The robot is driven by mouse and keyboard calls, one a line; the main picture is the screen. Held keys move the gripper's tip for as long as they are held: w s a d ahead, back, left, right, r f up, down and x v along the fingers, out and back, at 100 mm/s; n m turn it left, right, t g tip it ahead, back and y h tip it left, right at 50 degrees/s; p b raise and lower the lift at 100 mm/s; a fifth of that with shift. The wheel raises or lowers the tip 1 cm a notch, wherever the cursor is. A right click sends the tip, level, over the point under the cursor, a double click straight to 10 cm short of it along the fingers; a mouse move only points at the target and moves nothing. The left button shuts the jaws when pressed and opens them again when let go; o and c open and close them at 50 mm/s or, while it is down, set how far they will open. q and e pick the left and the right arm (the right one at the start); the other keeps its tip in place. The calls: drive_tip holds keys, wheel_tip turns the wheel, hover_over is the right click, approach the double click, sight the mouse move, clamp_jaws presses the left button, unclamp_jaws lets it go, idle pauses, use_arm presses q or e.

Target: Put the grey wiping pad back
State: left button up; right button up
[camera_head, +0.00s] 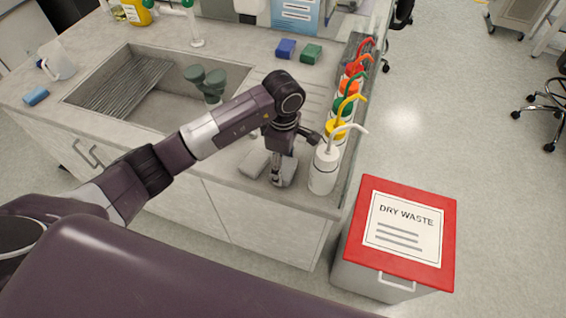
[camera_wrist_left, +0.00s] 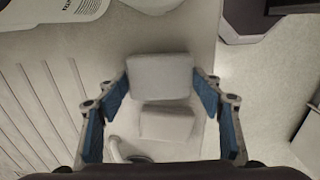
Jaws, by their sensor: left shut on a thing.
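My left gripper (camera_head: 279,176) is low over the front right corner of the counter, beside the white-capped wash bottle. It is shut on a grey wiping pad (camera_head: 289,171). In the left wrist view this pad (camera_wrist_left: 160,76) spans the gap between the blue-lined fingertips (camera_wrist_left: 161,90). A second grey pad (camera_head: 253,163) lies on the counter just left of the gripper. It shows below the held pad in the left wrist view (camera_wrist_left: 168,124). I cannot tell whether the held pad touches the counter. My right gripper is not in view.
Several wash bottles (camera_head: 323,170) line the counter's right edge. The sink (camera_head: 155,88) lies left, partly behind my arm. Blue (camera_head: 286,48) and green (camera_head: 311,53) pads lie at the back. A red-lidded dry waste bin (camera_head: 435,205) stands on the floor at right.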

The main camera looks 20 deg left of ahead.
sight(283, 167)
use_arm(q)
drive_tip(key=shift+f, duration=0.15)
drive_tip(key=o, duration=0.9)
drive_tip(key=shift+o, duration=0.6)
drive_tip(key=shift+r, duration=0.25)
drive_tip(key=shift+w+r, duration=0.1)
drive_tip(key=shift+r, duration=0.2)
wheel_tip(283, 167, up, 11)
drive_tip(key=b, duration=0.3)
drive_tip(key=shift+r+b, duration=0.15)
drive_tip(key=shift+b, duration=0.2)
